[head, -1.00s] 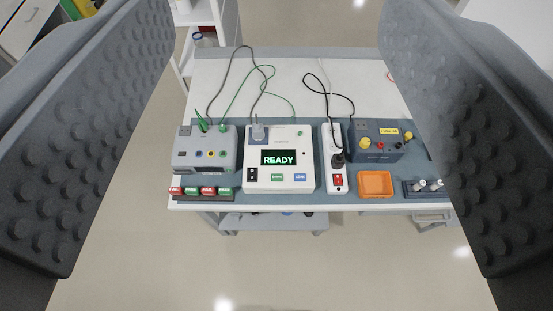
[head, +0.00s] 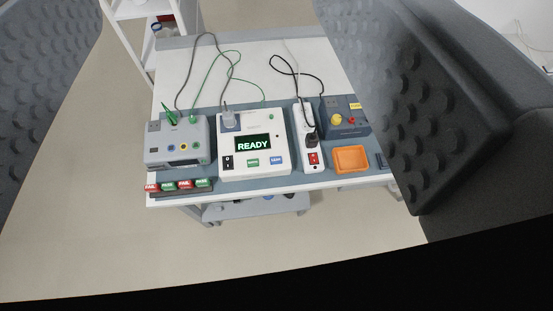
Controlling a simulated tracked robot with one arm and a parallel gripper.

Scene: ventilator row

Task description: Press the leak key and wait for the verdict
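The white tester (head: 228,148) stands on the bench, and its dark screen (head: 253,143) reads READY in green. On its lower front are a black rocker switch (head: 228,163), a green key (head: 253,162) and a blue key (head: 276,160). The blue key's label is small and looks like LEAK. My gripper (head: 245,110) is open, its two dark padded fingers wide apart at the left and right of the view. Nothing is between them close up; the tester lies beyond and below, untouched. The right finger covers the bench's right end.
A grey device (head: 178,150) with a green plug stands left of the tester, behind red and green tags (head: 178,186). A power strip (head: 308,150), an orange tray (head: 350,158) and a blue-grey box (head: 345,125) stand to its right. Cables loop over the bench's back (head: 270,60).

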